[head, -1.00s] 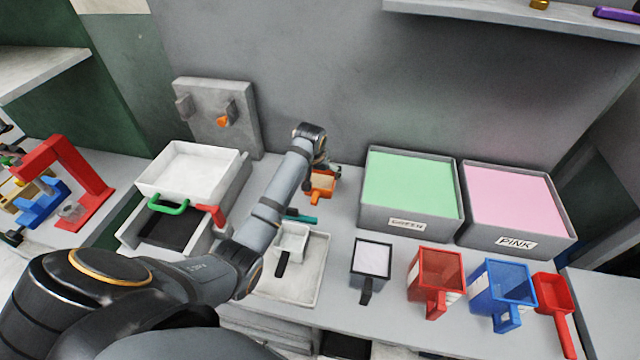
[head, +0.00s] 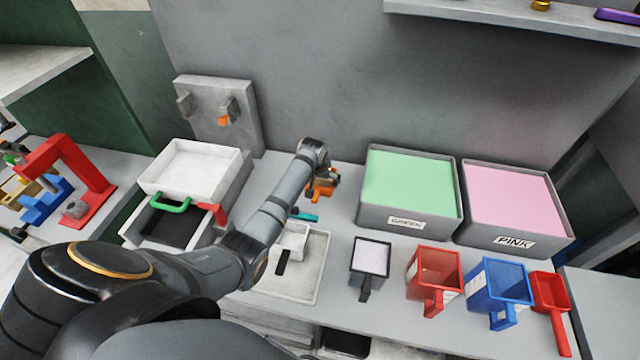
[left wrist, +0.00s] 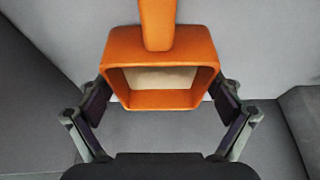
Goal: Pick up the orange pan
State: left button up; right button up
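The orange pan (head: 322,193) sits on the counter near the back wall, partly hidden by my left gripper in the head view. In the left wrist view the orange pan (left wrist: 160,101) fills the middle, with its handle pointing to the top of the picture and a pale surface inside. My left gripper (head: 328,178) is right at the pan. In the left wrist view the gripper's fingers (left wrist: 162,98) are spread wide, one on each side of the pan, very near its walls; I see no clear grip. My right gripper is not in view.
A teal-handled thing (head: 304,216) and a white pan on a tray (head: 308,285) lie in front. The green bin (head: 408,222) and pink bin (head: 515,243) stand to the right. A red pitcher (head: 434,272) and blue pitcher (head: 499,284) stand front right.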

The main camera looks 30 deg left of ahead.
pick_arm(q)
jog(key=c, duration=0.3)
jog(key=shift+c, duration=0.2)
jog(key=shift+r, duration=0.1)
jog(key=shift+r+b, duration=0.3)
notch_tip(320, 180, up, 3)
jog(key=shift+s+f+b, duration=0.1)
jog(key=shift+f+b, duration=0.05)
jog(key=shift+b, duration=0.3)
jog(key=s+r, duration=0.1)
jog(key=s+d+r, duration=0.1)
jog(key=r, duration=0.1)
jog(key=s+d+r, duration=0.1)
jog(key=s+r, duration=0.1)
jog(key=shift+r+b, duration=0.1)
jog(key=shift+b, duration=0.3)
jog(key=b, duration=0.2)
send_near(320, 191)
jog(key=s+d+r, duration=0.2)
jog(key=s+r, duration=0.1)
jog(key=shift+s+d+r, duration=0.45)
jog(key=shift+s+r, duration=0.15)
jog(key=shift+s, duration=0.25)
